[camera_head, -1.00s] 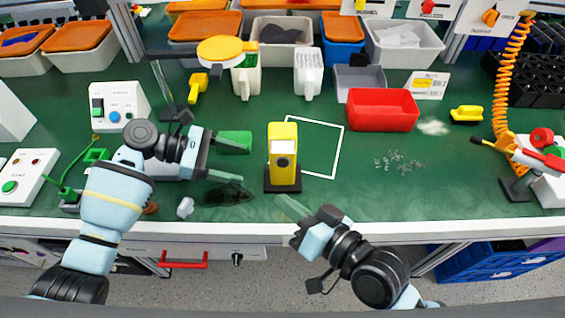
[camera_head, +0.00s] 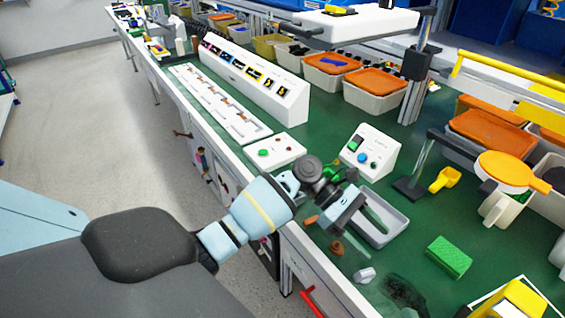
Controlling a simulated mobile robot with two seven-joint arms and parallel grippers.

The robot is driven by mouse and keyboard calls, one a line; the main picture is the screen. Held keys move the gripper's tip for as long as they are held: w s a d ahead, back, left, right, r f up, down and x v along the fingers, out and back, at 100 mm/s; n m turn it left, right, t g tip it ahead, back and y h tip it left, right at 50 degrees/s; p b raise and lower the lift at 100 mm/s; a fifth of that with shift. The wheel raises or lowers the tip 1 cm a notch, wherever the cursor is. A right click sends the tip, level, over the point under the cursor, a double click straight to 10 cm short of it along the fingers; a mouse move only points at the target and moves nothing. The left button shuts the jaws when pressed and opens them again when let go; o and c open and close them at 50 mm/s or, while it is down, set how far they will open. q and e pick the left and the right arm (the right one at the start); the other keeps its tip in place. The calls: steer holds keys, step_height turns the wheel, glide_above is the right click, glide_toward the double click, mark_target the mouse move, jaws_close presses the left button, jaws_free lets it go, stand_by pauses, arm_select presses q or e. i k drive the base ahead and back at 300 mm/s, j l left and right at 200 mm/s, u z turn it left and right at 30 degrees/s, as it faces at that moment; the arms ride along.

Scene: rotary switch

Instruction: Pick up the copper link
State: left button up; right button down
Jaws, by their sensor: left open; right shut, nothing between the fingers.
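Small copper-coloured pieces show on the long white panel (camera_head: 222,105) on the left part of the bench; they are too small to tell apart. An orange-brown piece (camera_head: 311,220) lies near the bench's front edge, just left of my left gripper. A brown, rounded piece (camera_head: 336,247) lies below it. I cannot tell which of these is the copper link. My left gripper (camera_head: 362,220) is open, over the near side of a grey tray (camera_head: 397,219), and its fingers are partly hard to make out. My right gripper is out of view.
A white switch box (camera_head: 371,151) and a flat button box (camera_head: 275,152) stand behind the gripper. A green block (camera_head: 449,256), a small pale piece (camera_head: 365,275) and a yellow device (camera_head: 512,303) are at right. Bins line the back.

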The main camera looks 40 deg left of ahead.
mark_target(310, 221)
steer(key=u, duration=0.9)
